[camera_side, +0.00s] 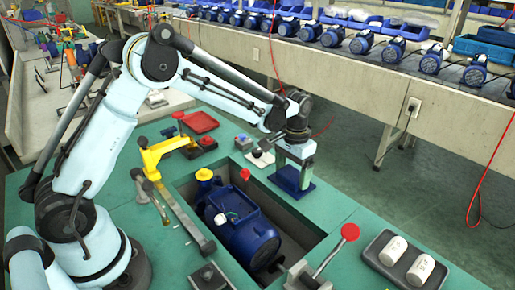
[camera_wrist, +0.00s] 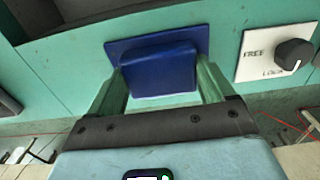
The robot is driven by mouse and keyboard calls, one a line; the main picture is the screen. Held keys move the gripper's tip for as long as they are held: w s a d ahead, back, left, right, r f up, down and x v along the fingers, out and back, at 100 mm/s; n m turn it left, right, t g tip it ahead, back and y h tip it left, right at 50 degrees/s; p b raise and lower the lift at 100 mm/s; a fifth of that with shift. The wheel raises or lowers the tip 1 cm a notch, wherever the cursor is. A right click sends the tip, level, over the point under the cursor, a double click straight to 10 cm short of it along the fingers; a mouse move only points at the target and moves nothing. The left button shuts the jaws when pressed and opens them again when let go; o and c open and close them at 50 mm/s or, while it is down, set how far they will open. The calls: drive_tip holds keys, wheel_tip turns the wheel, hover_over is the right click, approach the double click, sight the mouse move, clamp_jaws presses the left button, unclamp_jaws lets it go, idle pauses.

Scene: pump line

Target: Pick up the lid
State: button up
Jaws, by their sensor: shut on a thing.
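The lid is a dark blue rectangular plate with a raised block on it. It lies on the green table beyond the far edge of the recess in the side view (camera_side: 292,181). My gripper (camera_side: 296,168) is directly above it, pointing down. In the wrist view the lid (camera_wrist: 155,68) sits between the two green fingers of my gripper (camera_wrist: 160,85), which are shut on its raised block. The lid's plate appears flat at the table surface; whether it is lifted at all I cannot tell.
A blue pump (camera_side: 240,232) sits in the recess left of the lid. A FREE/LOCK knob (camera_wrist: 294,54) is beside the lid. A yellow clamp (camera_side: 160,152), a red-knobbed lever (camera_side: 349,232) and a tray (camera_side: 372,247) with white cylinders stand around the recess.

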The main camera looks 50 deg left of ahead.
sight(293, 176)
drive_tip(key=shift+r, duration=0.5)
drive_tip(key=r, duration=0.2)
drive_tip(key=d+r, duration=0.1)
drive_tip(key=shift+s+r, duration=0.3)
drive_tip(key=shift+r, duration=0.1)
drive_tip(key=s+d+r, duration=0.6)
drive_tip(key=d, duration=0.2)
drive_tip(key=s+a+r, duration=0.2)
drive_tip(key=s+a, duration=0.9)
drive_tip(key=a, duration=0.1)
wheel_tip(293, 176, down, 6)
drive_tip(key=shift+d+f, duration=0.15)
drive_tip(key=shift+d, duration=0.05)
drive_tip(key=shift+f, duration=1.75)
idle(1.0)
drive_tip(key=o, duration=0.9)
